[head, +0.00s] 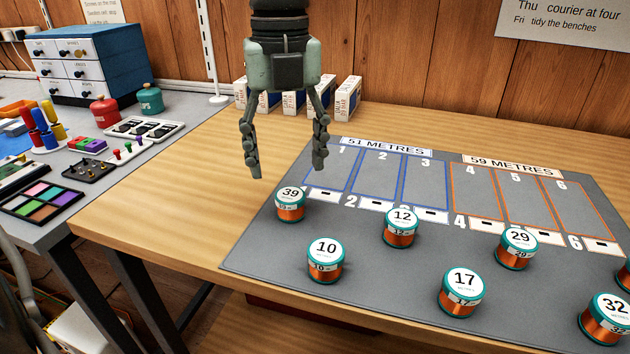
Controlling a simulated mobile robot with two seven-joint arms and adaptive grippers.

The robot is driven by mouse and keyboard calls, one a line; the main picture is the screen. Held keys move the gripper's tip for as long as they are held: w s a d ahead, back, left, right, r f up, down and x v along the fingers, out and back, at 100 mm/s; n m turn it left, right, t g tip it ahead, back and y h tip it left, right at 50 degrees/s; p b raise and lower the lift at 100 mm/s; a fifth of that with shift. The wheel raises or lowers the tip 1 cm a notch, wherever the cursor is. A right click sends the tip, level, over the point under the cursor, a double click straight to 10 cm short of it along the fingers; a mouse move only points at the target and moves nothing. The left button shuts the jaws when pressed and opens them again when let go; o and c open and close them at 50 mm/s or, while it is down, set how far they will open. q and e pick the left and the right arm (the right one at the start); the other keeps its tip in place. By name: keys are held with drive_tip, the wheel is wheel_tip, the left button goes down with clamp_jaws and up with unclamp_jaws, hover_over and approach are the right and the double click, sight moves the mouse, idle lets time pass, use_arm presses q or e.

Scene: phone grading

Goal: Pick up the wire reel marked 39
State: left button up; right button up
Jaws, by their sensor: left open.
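The wire reel marked 39 (290,205) stands upright on the grey mat (380,270), near the mat's left edge. It has teal ends, copper wire and a white top label. My left gripper (289,174) hangs fingers down above the table, open and empty. Its fingertips show just above the reel in the picture and apart from it; the exact height and depth between them are hard to tell. My right gripper does not show.
Other reels stand on the mat: 10 (326,261), 12 (401,228), 17 (461,292), 29 (517,248) and 32 (606,319). Blue and orange outlined slots (379,178) behind them are empty. Small boxes (348,98) stand at the back. A cluttered grey bench (150,165) is at left.

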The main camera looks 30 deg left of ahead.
sight(290, 195)
use_arm(q)
drive_tip(key=shift+w+f, duration=0.1)
drive_tip(key=shift+f, duration=0.25)
wheel_tip(290, 195, down, 7)
drive_tip(key=shift+w+a+r, duration=0.1)
drive_tip(key=shift+w, duration=0.05)
drive_tip(key=c, duration=1.2)
